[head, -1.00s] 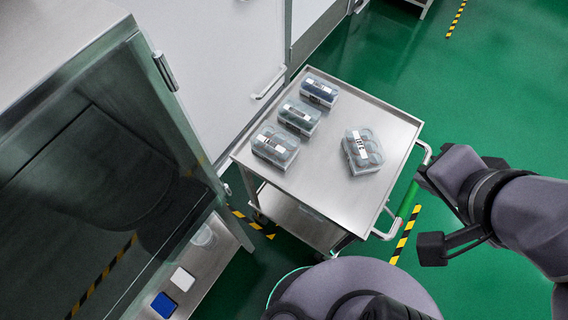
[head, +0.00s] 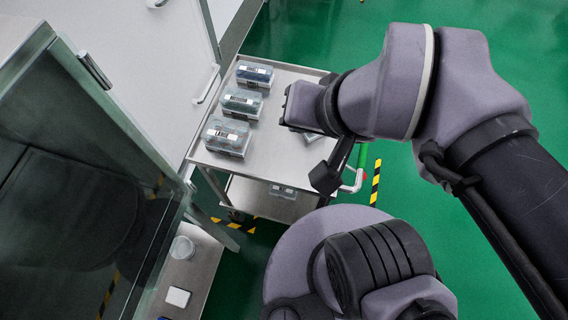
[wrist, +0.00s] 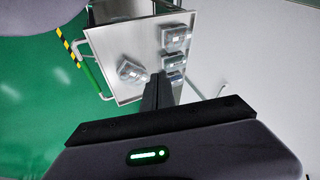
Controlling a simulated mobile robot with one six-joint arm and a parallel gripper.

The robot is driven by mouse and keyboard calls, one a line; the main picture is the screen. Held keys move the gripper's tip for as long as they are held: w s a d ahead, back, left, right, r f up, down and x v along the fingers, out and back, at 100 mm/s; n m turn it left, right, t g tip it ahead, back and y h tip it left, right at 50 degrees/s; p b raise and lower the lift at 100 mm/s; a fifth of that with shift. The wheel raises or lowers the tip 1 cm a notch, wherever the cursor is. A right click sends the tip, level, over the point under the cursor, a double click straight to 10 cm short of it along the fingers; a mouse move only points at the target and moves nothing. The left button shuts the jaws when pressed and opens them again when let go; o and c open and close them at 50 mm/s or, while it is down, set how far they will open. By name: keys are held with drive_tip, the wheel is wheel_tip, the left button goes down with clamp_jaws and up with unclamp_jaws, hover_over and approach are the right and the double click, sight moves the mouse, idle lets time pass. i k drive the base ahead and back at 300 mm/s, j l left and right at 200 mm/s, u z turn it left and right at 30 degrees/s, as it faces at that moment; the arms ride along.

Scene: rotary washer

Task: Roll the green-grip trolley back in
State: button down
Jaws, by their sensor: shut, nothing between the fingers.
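The steel trolley (head: 270,158) stands beside the white machine, with clear-lidded boxes on its top. Its green grip (head: 362,158) is on the right-hand handle, partly behind my arm; in the wrist view the green grip (wrist: 91,76) shows in full at the trolley's left edge. My gripper (head: 288,106) is over the trolley top in the head view, away from the green grip. In the wrist view my gripper (wrist: 157,88) has its fingers together and empty, pointing toward the boxes. Whether it touches anything cannot be told.
Boxes (head: 227,137) line the trolley's left side; another box (head: 312,137) is mostly hidden by my arm. A glass-doored cabinet (head: 90,170) stands at left, with a shelf (head: 200,262) below. The green floor (head: 505,50) is open at right. Striped tape (head: 376,183) marks it.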

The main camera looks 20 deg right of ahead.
sight(276, 155)
drive_tip(key=l+z, duration=0.75)
drive_tip(key=z, duration=0.2)
drive_tip(key=k+l, duration=0.05)
